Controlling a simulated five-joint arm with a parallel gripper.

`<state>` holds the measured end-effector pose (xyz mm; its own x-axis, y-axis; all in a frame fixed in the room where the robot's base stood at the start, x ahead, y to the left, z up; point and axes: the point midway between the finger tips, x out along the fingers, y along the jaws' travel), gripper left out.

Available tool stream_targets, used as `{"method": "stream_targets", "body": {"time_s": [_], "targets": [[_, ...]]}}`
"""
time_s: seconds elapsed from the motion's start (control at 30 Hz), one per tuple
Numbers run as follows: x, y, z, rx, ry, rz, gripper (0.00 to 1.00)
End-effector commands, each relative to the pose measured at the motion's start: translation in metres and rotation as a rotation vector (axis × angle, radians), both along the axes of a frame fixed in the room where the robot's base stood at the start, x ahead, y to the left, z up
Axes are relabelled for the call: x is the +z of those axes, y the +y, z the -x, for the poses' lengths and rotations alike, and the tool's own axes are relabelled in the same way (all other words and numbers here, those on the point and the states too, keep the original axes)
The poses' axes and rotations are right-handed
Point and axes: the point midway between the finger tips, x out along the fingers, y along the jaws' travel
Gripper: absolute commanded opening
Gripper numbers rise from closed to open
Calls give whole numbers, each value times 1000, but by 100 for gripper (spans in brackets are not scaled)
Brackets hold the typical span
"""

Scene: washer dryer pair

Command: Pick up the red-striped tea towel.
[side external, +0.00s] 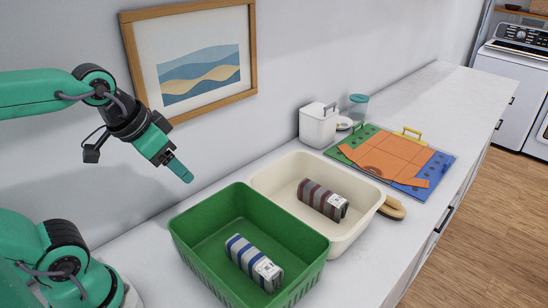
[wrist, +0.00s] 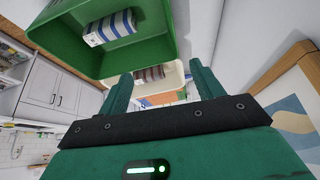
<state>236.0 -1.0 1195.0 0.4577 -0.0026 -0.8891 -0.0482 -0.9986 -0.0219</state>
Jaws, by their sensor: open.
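The red-striped tea towel (side external: 322,199) is a folded bundle with dark red and grey stripes and a pale label at one end. It lies inside the cream bin (side external: 265,178). In the wrist view the towel (wrist: 149,74) shows small and far off, between my fingers. My gripper (side external: 181,170) is open and empty. It hangs in the air above and to the left of the bins, apart from the towel. Its two fingers also show spread in the wrist view (wrist: 160,74).
A green bin (side external: 190,243) with a blue-striped towel (side external: 254,262) stands in front of the cream bin. A brush (side external: 392,208), a white canister (side external: 318,126) and an orange cloth (side external: 390,158) on a coloured board lie beyond. A framed picture (side external: 252,45) hangs on the wall.

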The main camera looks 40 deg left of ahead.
Motion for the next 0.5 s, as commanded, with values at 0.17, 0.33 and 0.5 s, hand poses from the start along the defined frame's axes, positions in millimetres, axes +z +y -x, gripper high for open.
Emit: {"method": "stream_targets", "body": {"time_s": [0.17, 0.33, 0.5], "targets": [[10, -3, -24, -92, 36, -40, 66], [20, -8, -55, -210, 75, -87, 66], [24, -14, -89, -333, 113, -132, 66]]}}
